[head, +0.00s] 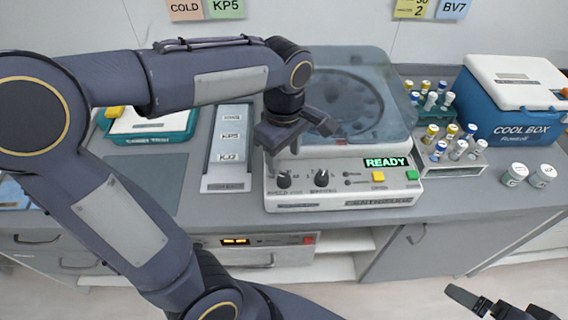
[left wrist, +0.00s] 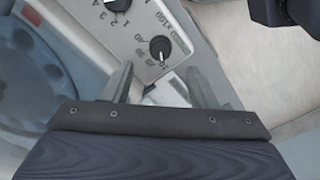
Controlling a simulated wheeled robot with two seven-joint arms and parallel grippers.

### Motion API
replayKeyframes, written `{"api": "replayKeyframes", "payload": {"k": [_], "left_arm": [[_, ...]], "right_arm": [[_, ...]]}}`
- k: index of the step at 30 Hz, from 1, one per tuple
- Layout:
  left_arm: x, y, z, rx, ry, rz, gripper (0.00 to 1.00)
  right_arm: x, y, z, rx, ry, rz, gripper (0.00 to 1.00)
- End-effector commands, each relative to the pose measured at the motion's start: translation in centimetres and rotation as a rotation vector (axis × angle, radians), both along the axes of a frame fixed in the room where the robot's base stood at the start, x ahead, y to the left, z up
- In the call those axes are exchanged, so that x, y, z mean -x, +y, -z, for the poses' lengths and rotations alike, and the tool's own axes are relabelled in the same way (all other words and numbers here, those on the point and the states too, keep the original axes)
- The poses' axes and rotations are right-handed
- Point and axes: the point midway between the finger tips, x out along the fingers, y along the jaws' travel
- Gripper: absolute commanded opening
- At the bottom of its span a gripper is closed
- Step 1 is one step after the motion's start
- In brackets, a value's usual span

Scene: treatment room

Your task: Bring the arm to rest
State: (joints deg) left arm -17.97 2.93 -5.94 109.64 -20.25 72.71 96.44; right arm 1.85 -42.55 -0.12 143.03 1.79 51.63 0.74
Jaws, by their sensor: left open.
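My left gripper (head: 297,132) is open and empty, and hangs above the front of the centrifuge (head: 345,192). In the left wrist view my left gripper's two fingers (left wrist: 163,88) stand apart, with the centrifuge's panel and a dial (left wrist: 159,48) beyond them. Nothing is between the fingers. My left arm reaches in from the left, raised over the counter. My right gripper (head: 478,302) shows only in part at the bottom right corner, low in front of the counter; its jaw state is unclear.
The centrifuge has a clear lid and a green READY display (head: 387,162). Tube racks (head: 462,170) and a blue cool box (head: 510,105) stand to its right, with two white jars (head: 541,176). A labelled tray (head: 228,182) and a teal case (head: 148,136) are left.

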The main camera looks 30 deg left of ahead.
Motion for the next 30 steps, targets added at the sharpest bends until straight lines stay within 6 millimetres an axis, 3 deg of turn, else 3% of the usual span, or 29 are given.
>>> {"api": "replayKeyframes", "payload": {"k": [5, 21, 26, 30], "left_arm": [[0.0, 0.0, -1.1, 0.0, 0.0, 0.001, 0.52], [0.4, 0.1, -1.1, 0.011, -0.006, 0.023, 0.52], [3.1, 0.8, -1.2, 0.095, -0.081, 0.22, 0.52], [6.8, 0.8, -0.9, 0.161, -0.243, 0.527, 0.52]], "right_arm": [[0.0, 0.0, 0.0, 0.0, 0.0, 0.0, 1.0], [0.0, 0.0, 0.0, 0.0, 0.0, 0.0, 1.0], [0.0, 0.0, 0.0, 0.0, 0.0, 0.0, 1.0], [0.0, 0.0, 0.0, 0.0, 0.0, 0.0, 1.0]]}}
